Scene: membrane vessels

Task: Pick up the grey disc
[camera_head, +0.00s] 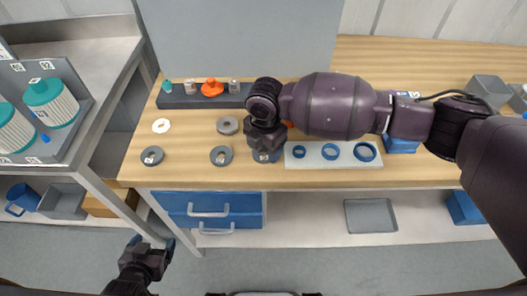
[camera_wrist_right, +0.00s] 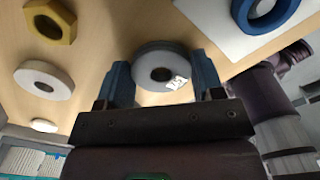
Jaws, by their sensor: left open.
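Several grey discs lie on the wooden table. One grey disc (camera_head: 265,157) is largely hidden under my right gripper (camera_head: 266,148) in the head view. In the right wrist view this disc (camera_wrist_right: 150,53) shows a dark centre hole and a white printed tag. My right gripper (camera_wrist_right: 163,68) has its blue fingers spread on either side of it, pointing down at the table; whether they touch its rim is unclear. Other grey discs lie to the left, one (camera_head: 221,155) close by, one (camera_head: 152,155) further left and one (camera_head: 227,125) behind. My left gripper (camera_head: 152,243) is open and empty, low beside the table.
A white board (camera_head: 335,163) with blue rings lies right of the gripper. A dark rack (camera_head: 200,100) with small parts stands behind. A white ring (camera_head: 161,126) lies at left. A yellow nut (camera_wrist_right: 50,20) shows in the wrist view. The table's front edge is close.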

